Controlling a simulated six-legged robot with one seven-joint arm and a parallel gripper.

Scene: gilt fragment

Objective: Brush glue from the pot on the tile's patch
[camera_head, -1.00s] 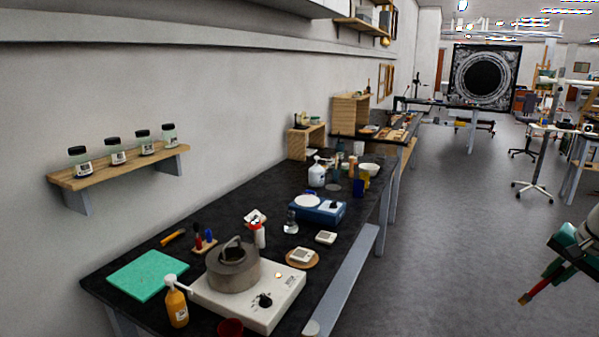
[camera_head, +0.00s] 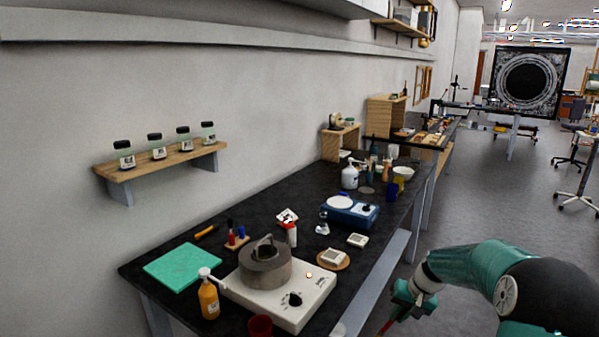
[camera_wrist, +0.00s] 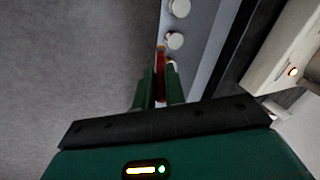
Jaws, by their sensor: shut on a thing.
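My gripper (camera_head: 396,314) is at the lower right of the head view, beside the bench's front edge. In the wrist view my gripper (camera_wrist: 160,80) is shut on a thin red brush (camera_wrist: 161,62), which points away from the palm; its tip is hard to make out. A grey round pot (camera_head: 265,268) with a smaller vessel inside stands on a white hot plate (camera_head: 312,291). My gripper is right of it and apart. The pot's contents are hidden. A small pale square tile (camera_head: 333,257) lies on a round cork mat (camera_head: 346,265); its patch is too small to tell.
The dark bench (camera_head: 300,195) is crowded. An orange bottle (camera_head: 209,299), a red cup (camera_head: 260,326) and a green mat (camera_head: 185,266) are near the pot. A blue scale (camera_head: 350,211) stands farther back. The grey floor (camera_head: 465,205) to the right is open.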

